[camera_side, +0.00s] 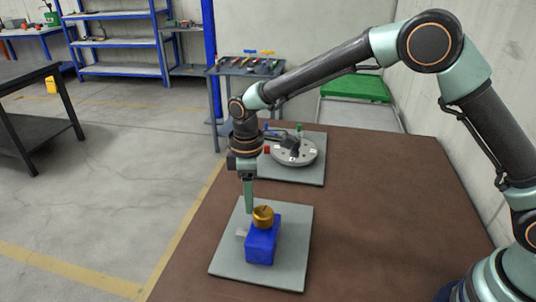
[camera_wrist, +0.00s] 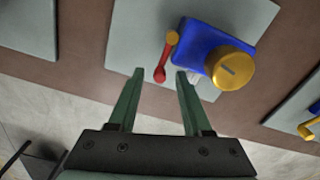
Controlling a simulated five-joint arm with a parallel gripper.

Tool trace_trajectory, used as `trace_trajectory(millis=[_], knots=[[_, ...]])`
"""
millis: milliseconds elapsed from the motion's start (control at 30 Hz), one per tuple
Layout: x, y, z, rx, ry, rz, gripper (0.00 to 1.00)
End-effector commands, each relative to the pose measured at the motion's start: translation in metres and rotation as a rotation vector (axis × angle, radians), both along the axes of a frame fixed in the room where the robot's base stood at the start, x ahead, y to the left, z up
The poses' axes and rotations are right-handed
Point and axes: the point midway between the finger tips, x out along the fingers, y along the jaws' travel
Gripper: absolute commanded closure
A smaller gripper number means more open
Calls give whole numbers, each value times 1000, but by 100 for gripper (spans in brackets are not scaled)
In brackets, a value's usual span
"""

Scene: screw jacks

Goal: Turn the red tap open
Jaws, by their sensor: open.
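The red tap (camera_wrist: 161,66) shows in the wrist view as a slim red lever with a rounded end and a brass-coloured pivot, beside a blue block (camera_wrist: 212,45) with a slotted brass knob (camera_wrist: 233,69). In the side view, the blue block (camera_side: 262,245) and brass knob (camera_side: 263,217) stand on a grey plate (camera_side: 228,255); I cannot make out the red lever there. My gripper (camera_wrist: 160,73) is open, with the lever's rounded end appearing between its fingertips. Contact cannot be told. In the side view, my gripper (camera_side: 249,210) points down close beside the brass knob.
A second grey plate (camera_side: 314,177) further back carries a round grey disc (camera_side: 305,158) with red and green parts. Brown table is bare to the right. A tool cart (camera_side: 246,68) and blue shelves (camera_side: 118,43) stand in the background.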

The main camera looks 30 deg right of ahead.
Motion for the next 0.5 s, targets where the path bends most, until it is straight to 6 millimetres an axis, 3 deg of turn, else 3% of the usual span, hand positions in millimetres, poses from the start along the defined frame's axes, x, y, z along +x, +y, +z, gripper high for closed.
trace_trajectory(millis=[167, 300, 500], knots=[[0, 0, 0, 0, 0, 0, 51], [0, 0, 0, 0, 0, 0, 100], [0, 0, 0, 0, 0, -2, 100]])
